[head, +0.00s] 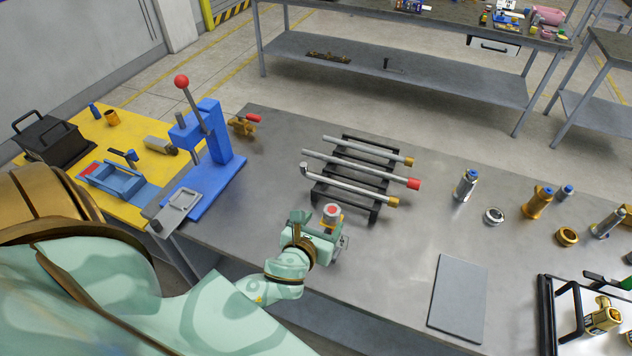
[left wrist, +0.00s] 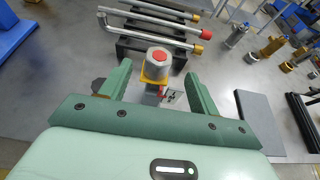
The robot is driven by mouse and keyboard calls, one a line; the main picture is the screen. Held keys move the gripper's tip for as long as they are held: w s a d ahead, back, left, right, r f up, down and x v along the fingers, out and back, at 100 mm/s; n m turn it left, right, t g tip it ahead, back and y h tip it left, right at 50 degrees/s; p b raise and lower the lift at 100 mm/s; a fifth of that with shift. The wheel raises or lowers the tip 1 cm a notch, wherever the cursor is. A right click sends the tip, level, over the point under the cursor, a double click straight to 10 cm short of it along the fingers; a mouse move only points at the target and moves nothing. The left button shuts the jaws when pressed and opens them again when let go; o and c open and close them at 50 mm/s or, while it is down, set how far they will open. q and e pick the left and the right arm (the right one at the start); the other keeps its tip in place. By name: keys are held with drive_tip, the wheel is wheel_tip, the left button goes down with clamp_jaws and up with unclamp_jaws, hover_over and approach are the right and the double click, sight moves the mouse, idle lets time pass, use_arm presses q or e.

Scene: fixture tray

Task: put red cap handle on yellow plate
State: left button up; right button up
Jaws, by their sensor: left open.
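The red cap handle (head: 360,168) is a grey rod with a red end, lying on a black rack (head: 374,206) between two other rods with yellow ends. Its red end also shows at the top of the left wrist view (left wrist: 195,16). The yellow plate (head: 88,131) lies flat at the left of the head view. My left gripper (head: 322,230) is open, in front of the rack and apart from the handle. A small upright grey and yellow piece with a red top (left wrist: 157,63) shows between its fingers; I cannot tell whether they touch it.
A blue lever press (head: 212,150) stands between the rack and the yellow plate. A black box (head: 52,142) and a blue fixture (head: 112,178) occupy parts of the plate. A grey flat plate (head: 458,298) and several metal cylinders lie to the right.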

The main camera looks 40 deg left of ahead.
use_arm(q)
drive_tip(key=shift+v, duration=2.05)
